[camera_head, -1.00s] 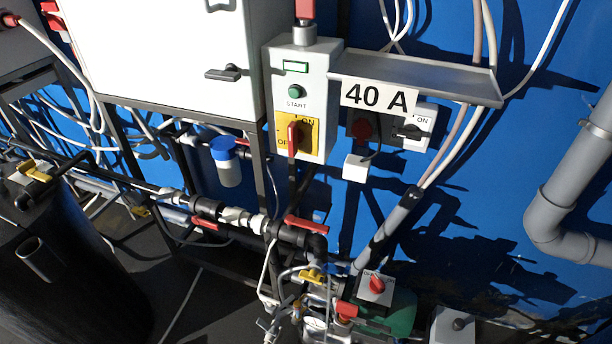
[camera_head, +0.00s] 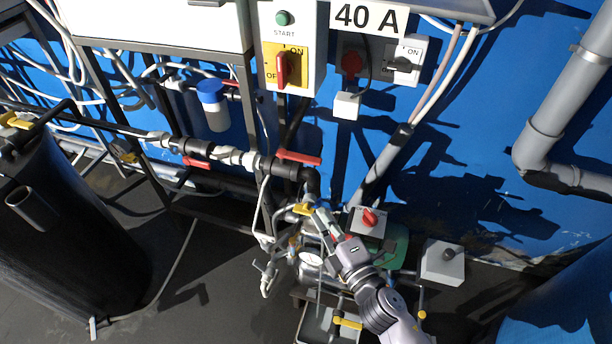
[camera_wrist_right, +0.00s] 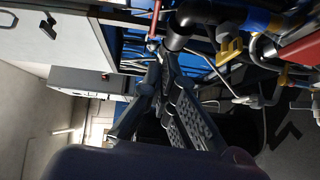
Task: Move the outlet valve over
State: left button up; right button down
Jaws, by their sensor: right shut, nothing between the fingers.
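Several valves show, and I cannot tell by label which is the outlet valve. A red-handled valve (camera_head: 298,158) sits on the black pipe just before its elbow, handle lying nearly along the pipe. Another red handle (camera_head: 197,162) is further left on the line. A yellow-handled valve (camera_head: 303,209) is lower, beside the tip of my right gripper (camera_head: 322,218). In the right wrist view my right gripper (camera_wrist_right: 166,56) is shut and empty, its fingers together near the black elbow (camera_wrist_right: 184,32). A yellow handle (camera_wrist_right: 229,50) is right of it. My left gripper is out of view.
A grey box with a red knob (camera_head: 369,220) stands close right of my right gripper, by a green pump (camera_head: 395,247). A switch panel (camera_head: 289,75) hangs above. A black tank (camera_head: 75,240) stands left. Thin pipes and hoses crowd the gripper; the floor (camera_head: 190,290) is mostly clear.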

jog(key=r+n, duration=0.1)
jog(key=p, duration=0.2)
send_near(299, 157)
jog(key=shift+a+x, duration=0.4)
jog(key=shift+x, duration=1.85)
jog(key=shift+s+f+y, duration=0.1)
jog(key=shift+s+y, duration=0.1)
jog(key=shift+y, duration=0.2)
